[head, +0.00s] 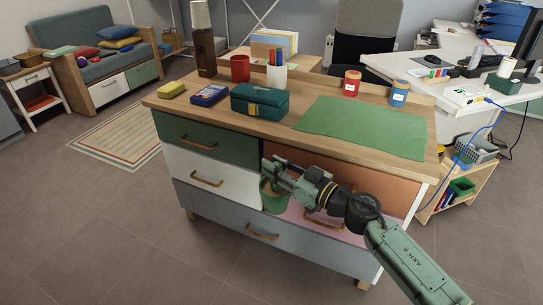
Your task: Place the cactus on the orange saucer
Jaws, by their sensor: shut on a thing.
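My gripper (272,174) is shut on the cactus (275,201), of which mainly a green pot with a brownish top shows. The gripper and part of my arm hide much of the plant itself. It is held in front of the dresser, below the level of its wooden top. I cannot make out an orange saucer anywhere in this view.
The dresser (225,192) has a green cloth (362,127), a green case (260,102), a blue box (209,95), a yellow sponge (172,89), a red mug (240,68) and two jars on top. A white desk (433,74) stands behind right. Floor in front is clear.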

